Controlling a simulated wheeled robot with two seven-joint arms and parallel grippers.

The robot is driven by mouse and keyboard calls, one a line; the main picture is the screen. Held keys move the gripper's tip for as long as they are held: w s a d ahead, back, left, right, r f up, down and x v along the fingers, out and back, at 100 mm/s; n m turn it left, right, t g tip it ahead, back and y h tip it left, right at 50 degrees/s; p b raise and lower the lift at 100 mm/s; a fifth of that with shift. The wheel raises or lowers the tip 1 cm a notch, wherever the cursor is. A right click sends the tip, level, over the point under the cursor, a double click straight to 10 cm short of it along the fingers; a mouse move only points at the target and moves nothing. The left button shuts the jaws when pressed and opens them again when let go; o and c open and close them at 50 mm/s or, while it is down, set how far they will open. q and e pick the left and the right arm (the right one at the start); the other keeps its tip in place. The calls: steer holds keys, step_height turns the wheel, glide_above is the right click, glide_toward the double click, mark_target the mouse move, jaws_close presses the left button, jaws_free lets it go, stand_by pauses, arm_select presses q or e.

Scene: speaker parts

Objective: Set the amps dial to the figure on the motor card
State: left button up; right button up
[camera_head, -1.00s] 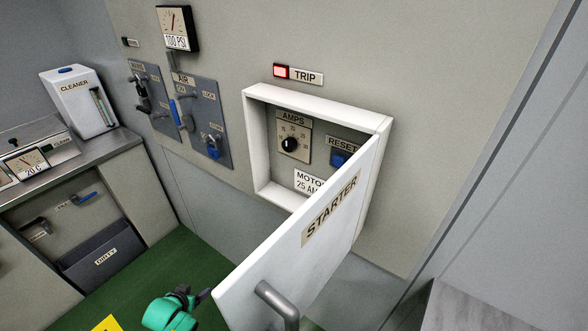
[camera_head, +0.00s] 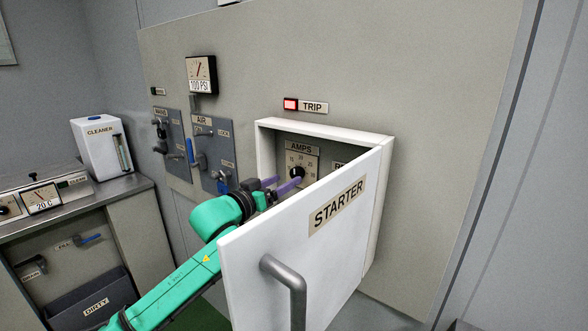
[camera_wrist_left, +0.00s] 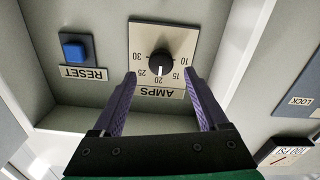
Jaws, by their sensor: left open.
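The amps dial (camera_head: 297,172) is a black knob on a beige plate inside the open starter box. In the left wrist view, which shows it upside down, the knob (camera_wrist_left: 160,62) has its white mark at 20. My left gripper (camera_head: 283,183) reaches past the door edge into the box, its purple fingers open. In the wrist view the fingertips (camera_wrist_left: 160,75) flank the knob with a gap on each side; how deep they reach is unclear. The motor card is hidden behind the door now; the earlier head frame shows it reading 25. My right gripper is out of view.
The white STARTER door (camera_head: 295,240) stands open close beside my left arm, its grey handle (camera_head: 285,275) outward. A blue reset button (camera_wrist_left: 74,50) is beside the dial. The trip lamp (camera_head: 290,104) glows red. The air panel (camera_head: 213,158) is to the left.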

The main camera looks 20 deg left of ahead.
mark_target(295, 175)
arm_select(q)
steer(key=p+x, duration=0.1)
steer(key=x, duration=0.3)
steer(key=shift+w, duration=0.35)
steer(key=shift+w+d+f, duration=0.1)
steer(key=shift+w, duration=0.15)
steer(key=shift+s, duration=0.1)
steer(key=shift+c, duration=0.9)
jaws_close()
steer(key=shift+m, duration=0.4)
steer(key=m+p, duration=0.1)
steer(key=m, duration=0.2)
steer(key=shift+p, duration=0.3)
steer(key=m+p, duration=0.1)
steer(key=m, duration=0.4)
